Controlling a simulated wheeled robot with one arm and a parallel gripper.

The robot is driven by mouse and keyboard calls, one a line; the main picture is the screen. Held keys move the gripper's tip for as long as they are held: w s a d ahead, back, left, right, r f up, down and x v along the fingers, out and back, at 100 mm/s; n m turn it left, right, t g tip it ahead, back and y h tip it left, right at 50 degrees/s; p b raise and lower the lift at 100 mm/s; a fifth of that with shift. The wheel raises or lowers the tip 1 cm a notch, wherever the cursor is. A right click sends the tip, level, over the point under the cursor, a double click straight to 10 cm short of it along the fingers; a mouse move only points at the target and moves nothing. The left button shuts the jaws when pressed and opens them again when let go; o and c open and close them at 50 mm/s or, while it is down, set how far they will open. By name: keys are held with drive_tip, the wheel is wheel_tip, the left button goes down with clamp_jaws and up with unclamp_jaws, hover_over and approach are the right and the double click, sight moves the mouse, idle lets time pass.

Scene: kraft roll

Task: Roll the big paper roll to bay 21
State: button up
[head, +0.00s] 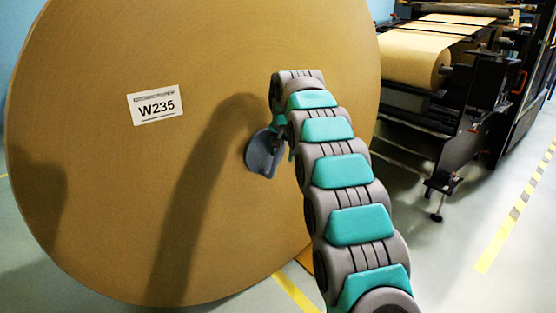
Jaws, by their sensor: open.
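The big paper roll (110,210) is a huge brown kraft roll standing on its rim. Its flat round end faces me and fills the left and middle of the head view. A white label (156,105) on it reads W235. My segmented grey and teal arm reaches up in front of the roll's right part. My gripper (262,153) is at the arm's far end, in front of the roll's face right of its middle. It is open and I see nothing in it. Whether it touches the roll I cannot tell. No bay 21 sign is visible.
A dark machine (490,90) with a smaller paper roll (412,58) stands behind on the right. Its foot (437,205) rests on the floor. A yellow line (296,292) shows below the roll. A yellow and dark striped line (510,225) crosses clear floor at the right.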

drive_tip(key=v, duration=0.6)
drive_tip(key=shift+w+a, duration=0.1)
drive_tip(key=shift+w, duration=0.05)
drive_tip(key=shift+s+a, duration=0.35)
drive_tip(key=shift+a, duration=0.2)
drive_tip(key=shift+d+r, duration=0.1)
drive_tip(key=p+v, duration=0.3)
drive_tip(key=v, duration=0.5)
drive_tip(key=shift+s+r, duration=0.2)
drive_tip(key=shift+r, duration=0.1)
drive_tip(key=shift+s, duration=0.1)
